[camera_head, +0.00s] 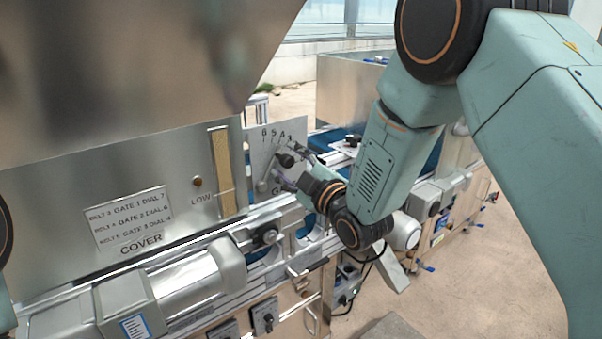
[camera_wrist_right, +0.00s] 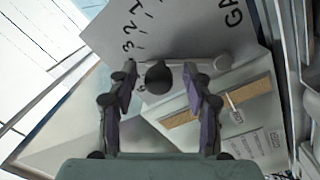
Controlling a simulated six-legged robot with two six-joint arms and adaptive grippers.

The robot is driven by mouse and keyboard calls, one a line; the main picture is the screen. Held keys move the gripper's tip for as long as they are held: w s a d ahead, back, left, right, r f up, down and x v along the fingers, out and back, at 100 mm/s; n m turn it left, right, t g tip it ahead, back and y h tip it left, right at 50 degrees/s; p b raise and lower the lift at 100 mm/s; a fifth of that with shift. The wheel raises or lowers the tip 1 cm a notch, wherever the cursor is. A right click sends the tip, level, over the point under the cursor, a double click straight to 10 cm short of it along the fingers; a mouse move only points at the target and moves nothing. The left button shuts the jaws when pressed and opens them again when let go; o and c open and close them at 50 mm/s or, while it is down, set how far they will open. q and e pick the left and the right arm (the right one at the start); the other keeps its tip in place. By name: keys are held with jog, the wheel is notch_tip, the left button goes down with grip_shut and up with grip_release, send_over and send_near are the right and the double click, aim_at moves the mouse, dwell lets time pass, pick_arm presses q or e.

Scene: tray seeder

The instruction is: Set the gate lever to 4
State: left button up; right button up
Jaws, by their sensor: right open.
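The gate plate (camera_head: 261,138) is a pale panel with a row of numbers, 6, 5 and 4 among them. Its lever has a round black knob (camera_head: 286,160) and a grey arm running down to a pivot at the lower left. The knob (camera_wrist_right: 158,77) also shows in the right wrist view, with the lever arm (camera_wrist_right: 190,64) running right. My right gripper (camera_head: 284,168) is open, its purple-padded fingers on either side of the knob; I cannot tell whether they touch it. Exactly which number the lever points at is unclear. My left gripper is out of view.
The steel hopper cover (camera_head: 60,190) with a gate label (camera_head: 128,217) stands left of the plate. A rail and a grey motor housing (camera_head: 175,290) run below it. More machine sections stand behind my right arm. Open floor (camera_head: 480,300) lies at the right.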

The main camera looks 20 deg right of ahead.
jog(key=v, duration=1.1)
jog(key=shift+s, duration=0.35)
jog(key=shift+d, duration=0.1)
jog(key=s+d+f+m+g+h+b, duration=0.1)
jog(key=s+f+m+g, duration=0.25)
jog(key=f, duration=0.55)
jog(key=s+d+f+m+g+h+b, duration=0.1)
jog(key=s+f+m+g+h+b, duration=0.2)
jog(key=f, duration=0.5)
jog(key=s+f+m+g, duration=0.3)
jog(key=s+f+m, duration=0.2)
jog(key=f, duration=0.4)
jog(key=s+d+f+m+g+h+b, duration=0.1)
jog(key=s+f+m+g+b, duration=0.2)
jog(key=s+f, duration=1.7)
jog(key=s+g+b, duration=0.3)
jog(key=g+b, duration=0.1)
jog(key=g, duration=0.1)
jog(key=shift+s+d, duration=0.2)
jog(key=shift+r, duration=0.1)
